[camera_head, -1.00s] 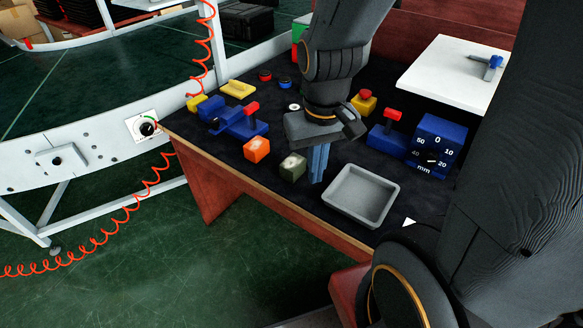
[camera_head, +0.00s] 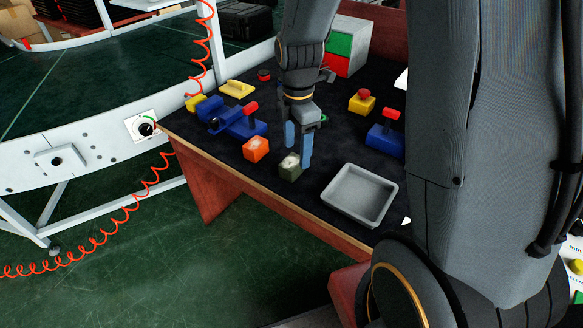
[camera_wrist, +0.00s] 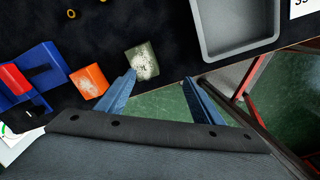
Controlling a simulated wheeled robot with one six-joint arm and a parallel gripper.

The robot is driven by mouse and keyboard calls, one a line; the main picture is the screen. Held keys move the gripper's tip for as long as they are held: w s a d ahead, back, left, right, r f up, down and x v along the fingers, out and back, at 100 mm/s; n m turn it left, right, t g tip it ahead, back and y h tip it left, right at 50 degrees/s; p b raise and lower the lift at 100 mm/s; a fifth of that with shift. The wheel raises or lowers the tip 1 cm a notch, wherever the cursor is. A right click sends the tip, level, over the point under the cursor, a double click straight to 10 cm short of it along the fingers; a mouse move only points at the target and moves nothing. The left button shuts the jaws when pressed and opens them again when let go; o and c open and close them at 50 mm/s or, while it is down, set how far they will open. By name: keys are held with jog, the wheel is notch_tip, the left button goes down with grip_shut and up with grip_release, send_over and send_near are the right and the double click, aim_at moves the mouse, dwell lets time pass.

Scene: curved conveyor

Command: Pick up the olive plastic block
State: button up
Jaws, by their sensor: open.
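The olive block (camera_head: 290,167), a worn cube with a pale patch on top, sits on the dark tabletop near its front edge. In the wrist view the olive block (camera_wrist: 142,61) lies just beyond the left fingertip. My gripper (camera_head: 298,150) is open, its two blue fingers pointing down right behind and beside the block. In the wrist view my gripper (camera_wrist: 163,82) has nothing between its fingers. I cannot tell whether a finger touches the block.
An orange block (camera_head: 256,149) stands close to the left. A grey tray (camera_head: 360,195) stands to the right. A blue fixture with a red handle (camera_head: 236,120) is farther left. A yellow box with a red button (camera_head: 362,101) stands behind. The table's wooden front edge (camera_head: 232,164) is near.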

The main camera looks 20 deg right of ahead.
aim_at(292, 161)
jog(key=w+n, duration=0.1)
jog(key=w+f+n, duration=0.1)
jog(key=n, duration=0.1)
jog(key=w+f+n, duration=0.1)
jog(key=n, duration=0.1)
jog(key=shift+w+f+n, duration=0.15)
jog(key=shift+f+n, duration=0.05)
jog(key=shift+n, duration=0.2)
jog(key=shift+w+f+p, duration=0.2)
jog(key=shift+f+p, duration=0.7)
jog(key=shift+f, duration=2.9)
jog(key=shift+c, duration=0.4)
jog(key=c, duration=1.1)
